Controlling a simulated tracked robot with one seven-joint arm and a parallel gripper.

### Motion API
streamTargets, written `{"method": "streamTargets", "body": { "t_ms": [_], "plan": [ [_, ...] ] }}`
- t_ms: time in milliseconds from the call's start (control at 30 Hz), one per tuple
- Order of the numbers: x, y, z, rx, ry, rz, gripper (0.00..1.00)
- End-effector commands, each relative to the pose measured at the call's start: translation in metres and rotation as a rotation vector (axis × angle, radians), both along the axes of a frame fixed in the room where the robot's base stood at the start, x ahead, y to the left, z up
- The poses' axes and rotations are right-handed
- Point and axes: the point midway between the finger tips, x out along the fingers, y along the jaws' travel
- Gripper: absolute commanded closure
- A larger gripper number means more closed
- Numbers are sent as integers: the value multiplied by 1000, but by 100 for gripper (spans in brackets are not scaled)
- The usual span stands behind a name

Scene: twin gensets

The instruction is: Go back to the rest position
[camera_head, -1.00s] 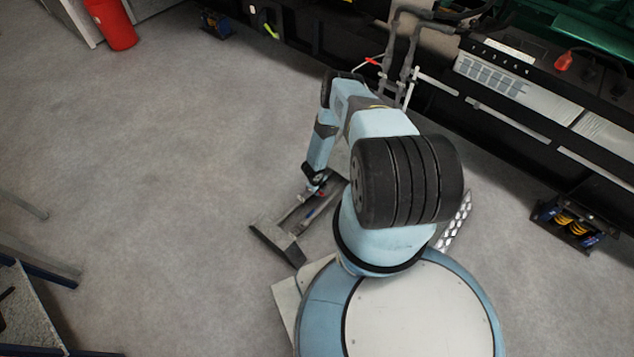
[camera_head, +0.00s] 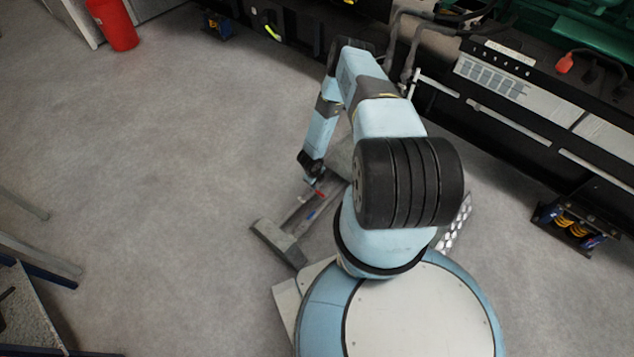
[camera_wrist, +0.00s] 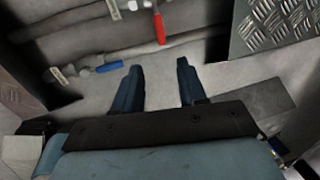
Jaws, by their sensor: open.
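My gripper (camera_wrist: 160,82) is open and empty in the wrist view, its two dark fingers apart with grey surface between them. In the head view my arm bends over and down, and its end (camera_head: 312,178) hangs above a grey tray (camera_head: 275,243) beside my base. A red-handled tool (camera_wrist: 160,28) and a blue-handled tool (camera_wrist: 108,67) lie in the tray, beyond the fingertips in the wrist view. The blue handle (camera_head: 311,215) also shows in the head view. The fingertips are too small to make out there.
A long black genset frame (camera_head: 500,110) runs along the upper right. A red cylinder (camera_head: 115,25) stands at the upper left. A grey-topped table or bench (camera_head: 30,310) is at the lower left. The floor (camera_head: 170,150) to the left is clear.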

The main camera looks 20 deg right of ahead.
Motion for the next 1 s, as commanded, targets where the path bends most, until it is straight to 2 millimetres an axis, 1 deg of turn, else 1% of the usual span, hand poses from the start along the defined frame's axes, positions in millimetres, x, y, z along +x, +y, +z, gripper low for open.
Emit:
{"method": "streamTargets", "body": {
  "t_ms": [333,400,467,567,667,800,867,900,967,1000],
  "plan": [
    [1,-1,1,0,-1,0,59],
    [6,-2,5,1,-6,12,59],
    [15,-3,14,5,-15,34,59],
    [40,-5,40,11,-39,93,59],
    [69,-7,76,19,-67,178,59],
    [106,-6,128,28,-104,302,59],
    [121,-6,152,28,-120,356,59],
    [129,-5,167,28,-130,392,59],
    [141,-4,191,28,-142,446,59],
    [149,-3,207,26,-152,480,59]
  ]
}}
